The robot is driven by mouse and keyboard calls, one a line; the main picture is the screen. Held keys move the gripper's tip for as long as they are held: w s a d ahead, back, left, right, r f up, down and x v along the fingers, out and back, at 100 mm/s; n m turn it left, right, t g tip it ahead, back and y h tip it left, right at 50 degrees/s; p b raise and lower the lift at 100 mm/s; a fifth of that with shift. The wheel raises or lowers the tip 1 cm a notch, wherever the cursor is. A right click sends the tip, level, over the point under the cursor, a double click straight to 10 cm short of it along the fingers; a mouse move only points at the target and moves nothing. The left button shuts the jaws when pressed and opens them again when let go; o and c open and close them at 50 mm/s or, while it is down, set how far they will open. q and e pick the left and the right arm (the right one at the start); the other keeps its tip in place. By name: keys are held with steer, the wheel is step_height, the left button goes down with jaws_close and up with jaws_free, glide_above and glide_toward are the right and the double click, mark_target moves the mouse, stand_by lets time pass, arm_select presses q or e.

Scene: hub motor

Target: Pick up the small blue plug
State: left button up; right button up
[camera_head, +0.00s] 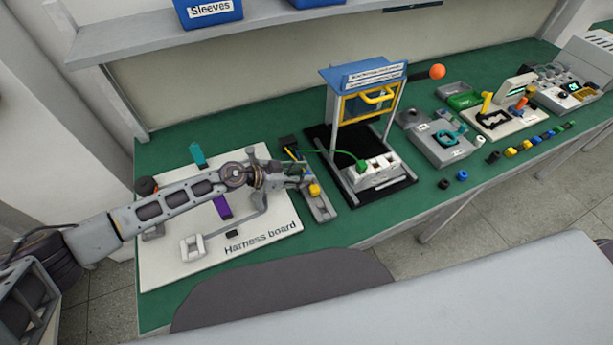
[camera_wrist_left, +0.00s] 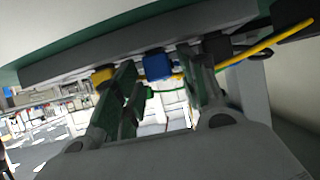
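In the left wrist view a small blue plug (camera_wrist_left: 158,67) sits on a grey bar-shaped holder (camera_wrist_left: 60,65), between a yellow plug (camera_wrist_left: 103,76) and a black one (camera_wrist_left: 217,47). My left gripper (camera_wrist_left: 164,78) is open, with one finger on either side of the blue plug and gaps showing between. In the head view my left gripper (camera_head: 304,178) is over the grey holder (camera_head: 322,210), next to the yellow plug (camera_head: 314,190). The blue plug on the holder is hidden there by the gripper. My right gripper is not in view.
The harness board (camera_head: 270,226) lies under my left arm. A black-based test stand (camera_head: 398,188) with a green cable (camera_head: 340,152) is just right of the gripper. Other small plugs, including a blue one (camera_head: 462,174), lie farther right. A shelf (camera_head: 160,40) hangs above.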

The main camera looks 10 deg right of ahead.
arm_select(q)
steer(key=c, duration=0.6)
steer(key=shift+c, duration=0.2)
steer(key=shift+r, duration=0.1)
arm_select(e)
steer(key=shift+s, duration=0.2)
arm_select(q)
steer(key=shift+r, duration=0.2)
steer(key=shift+r+p, duration=0.4)
steer(key=shift+r, duration=0.3)
step_height(320, 180, up, 8)
steer(key=p, duration=0.2)
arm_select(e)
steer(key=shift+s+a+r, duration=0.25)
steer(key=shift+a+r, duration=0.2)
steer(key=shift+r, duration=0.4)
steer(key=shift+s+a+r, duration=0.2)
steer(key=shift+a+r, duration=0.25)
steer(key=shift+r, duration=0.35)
arm_select(q)
steer(key=shift+p, duration=0.3)
